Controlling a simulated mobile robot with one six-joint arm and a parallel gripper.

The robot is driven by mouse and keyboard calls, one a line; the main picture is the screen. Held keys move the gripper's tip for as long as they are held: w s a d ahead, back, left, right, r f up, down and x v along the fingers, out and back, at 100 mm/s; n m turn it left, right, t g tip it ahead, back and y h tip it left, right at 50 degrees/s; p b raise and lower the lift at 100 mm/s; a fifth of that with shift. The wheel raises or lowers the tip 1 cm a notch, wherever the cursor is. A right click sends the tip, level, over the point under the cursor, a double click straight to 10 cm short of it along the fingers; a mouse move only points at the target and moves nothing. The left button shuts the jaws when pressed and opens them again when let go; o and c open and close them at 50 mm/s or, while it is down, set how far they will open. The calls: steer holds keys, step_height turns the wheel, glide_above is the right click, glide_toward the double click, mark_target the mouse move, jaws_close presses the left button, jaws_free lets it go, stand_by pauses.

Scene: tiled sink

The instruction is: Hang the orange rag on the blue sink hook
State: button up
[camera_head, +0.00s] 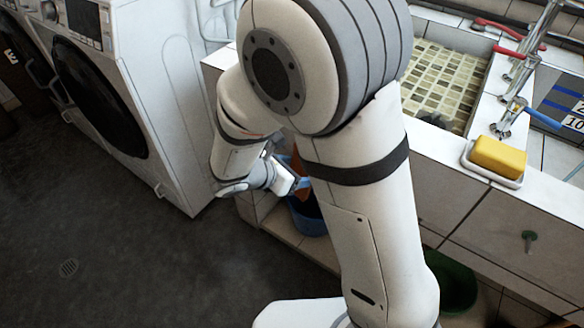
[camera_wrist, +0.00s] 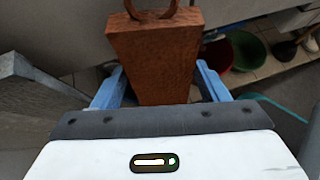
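The orange rag (camera_wrist: 155,50) looks brownish orange in the wrist view, with a ring-shaped loop (camera_wrist: 152,10) at its top, partly cut off by the frame. My gripper (camera_wrist: 160,68) has one blue finger on either side of the rag. I cannot tell whether the fingers press on it. The rag's lower end is hidden behind the gripper body. In the head view, a sliver of orange (camera_head: 297,163) shows beside my gripper (camera_head: 301,183), low in front of the sink wall. The blue sink hook is not visible; my arm covers part of the wall.
A green hook (camera_head: 529,237) is on the sink front at right. A blue bucket (camera_head: 308,222) and a green basin (camera_head: 457,284) stand below. A red basin (camera_wrist: 216,55) shows in the wrist view. A washing machine (camera_head: 170,100) is at left; the floor (camera_head: 120,240) is clear.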

steer(key=o, duration=0.4)
steer(key=p+v, duration=0.3)
steer(key=v, duration=0.5)
steer(key=s+d+r+m+g+y+p, duration=0.1)
steer(key=s+d+r+m+y+p, duration=0.2)
steer(key=d+r+m+p, duration=0.2)
steer(key=s+d+r+m+g+y+p, duration=0.1)
steer(key=s+d+r+m+y+p, duration=0.2)
steer(key=r+m, duration=0.9)
steer(key=s+d+r+m+g+y+p, duration=0.2)
steer(key=d+r+m+p, duration=0.6)
steer(key=r+p, duration=0.4)
steer(key=shift+s+d+r+y, duration=0.15)
steer(key=shift+s+r+y, duration=0.05)
steer(key=shift+s, duration=0.2)
steer(key=shift+s+d+r+y, duration=0.15)
steer(key=shift+s+y, duration=0.05)
steer(key=shift+s, duration=0.25)
